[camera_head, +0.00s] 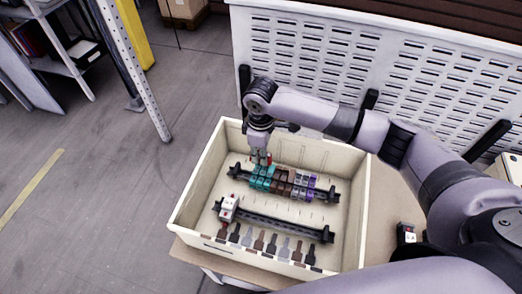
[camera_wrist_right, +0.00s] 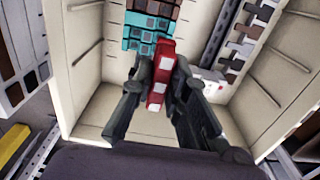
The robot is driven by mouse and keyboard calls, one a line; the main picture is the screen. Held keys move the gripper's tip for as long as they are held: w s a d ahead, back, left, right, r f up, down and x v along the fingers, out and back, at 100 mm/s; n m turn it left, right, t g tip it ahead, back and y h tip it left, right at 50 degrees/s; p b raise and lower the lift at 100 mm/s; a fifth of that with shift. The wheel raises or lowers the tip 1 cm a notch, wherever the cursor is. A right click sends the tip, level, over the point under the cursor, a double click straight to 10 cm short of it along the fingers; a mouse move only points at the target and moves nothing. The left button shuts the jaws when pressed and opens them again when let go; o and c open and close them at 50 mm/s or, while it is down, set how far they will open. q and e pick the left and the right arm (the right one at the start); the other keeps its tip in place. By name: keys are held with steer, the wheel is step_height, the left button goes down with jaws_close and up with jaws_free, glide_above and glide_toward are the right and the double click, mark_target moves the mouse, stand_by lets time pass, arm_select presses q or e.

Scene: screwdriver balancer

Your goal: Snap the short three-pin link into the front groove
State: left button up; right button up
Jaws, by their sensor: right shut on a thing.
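My right gripper (camera_head: 261,155) is shut on a small red link (camera_wrist_right: 154,96) with white squares on its face. In the wrist view its two fingers (camera_wrist_right: 160,80) pinch the link from both sides. In the head view only a bit of red shows at the fingertips, above the left end of the rear rail (camera_head: 328,197). That rail carries a row of teal (camera_head: 263,177), brown and purple links. The front rail (camera_head: 285,228) is dark and mostly bare. A white and red block (camera_head: 228,208) sits at its left end. My left gripper is not in view.
A pale wooden tray (camera_head: 192,192) with raised walls surrounds both rails. Several coloured tabs (camera_head: 259,241) line its front edge. A small block (camera_head: 407,233) stands outside it at the right. A slotted white panel (camera_head: 310,55) rises behind.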

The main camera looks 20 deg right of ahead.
step_height(320, 180, down, 4)
steer(key=b, duration=0.3)
steer(key=shift+w+r, duration=0.1)
steer(key=shift+r, duration=0.05)
step_height(320, 180, down, 4)
steer(key=b, duration=0.4)
steer(key=shift+r, duration=0.25)
steer(key=shift+f, duration=1.5)
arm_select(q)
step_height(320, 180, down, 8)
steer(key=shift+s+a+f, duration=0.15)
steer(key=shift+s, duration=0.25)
arm_select(e)
steer(key=shift+f, duration=0.15)
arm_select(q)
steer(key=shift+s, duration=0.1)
arm_select(e)
steer(key=shift+f, duration=0.45)
